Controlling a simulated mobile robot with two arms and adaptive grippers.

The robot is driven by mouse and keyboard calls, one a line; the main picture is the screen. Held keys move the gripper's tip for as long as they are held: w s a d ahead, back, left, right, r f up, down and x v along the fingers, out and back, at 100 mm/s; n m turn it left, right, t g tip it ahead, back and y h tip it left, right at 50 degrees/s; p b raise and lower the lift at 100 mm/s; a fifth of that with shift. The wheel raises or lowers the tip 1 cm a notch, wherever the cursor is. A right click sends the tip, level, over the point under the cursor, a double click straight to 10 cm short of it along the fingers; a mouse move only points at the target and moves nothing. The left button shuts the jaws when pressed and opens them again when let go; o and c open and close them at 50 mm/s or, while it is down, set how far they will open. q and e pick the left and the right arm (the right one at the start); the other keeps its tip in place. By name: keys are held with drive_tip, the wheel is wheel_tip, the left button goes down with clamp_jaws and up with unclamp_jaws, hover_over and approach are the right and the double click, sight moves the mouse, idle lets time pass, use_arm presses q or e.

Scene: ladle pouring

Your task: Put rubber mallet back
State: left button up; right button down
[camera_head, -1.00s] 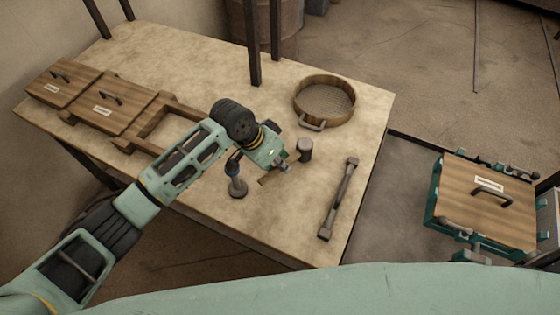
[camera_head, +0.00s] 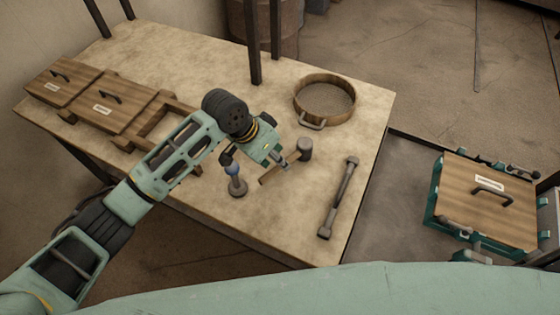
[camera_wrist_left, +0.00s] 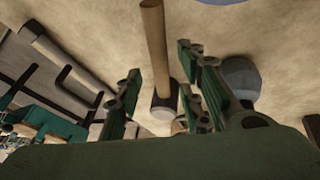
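The rubber mallet (camera_head: 305,148) lies on the table, its dark head toward the upper right and its wooden handle toward the lower left. My left gripper (camera_head: 284,164) is low over it, beside the head. The fingers look apart from the handle; exact contact is hard to tell. My right gripper is not in view.
A blue-handled rammer (camera_head: 236,183) stands left of the mallet. A double-ended metal tool (camera_head: 338,200) lies to the right. A round sieve (camera_head: 299,103) sits behind. Wooden boards (camera_head: 118,118) lie at left. A teal-framed box (camera_head: 485,200) stands off the table at right.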

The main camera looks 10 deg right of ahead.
use_arm(q)
drive_tip(key=v, duration=0.9)
drive_tip(key=shift+r+b, duration=0.2)
drive_tip(key=shift+b, duration=0.2)
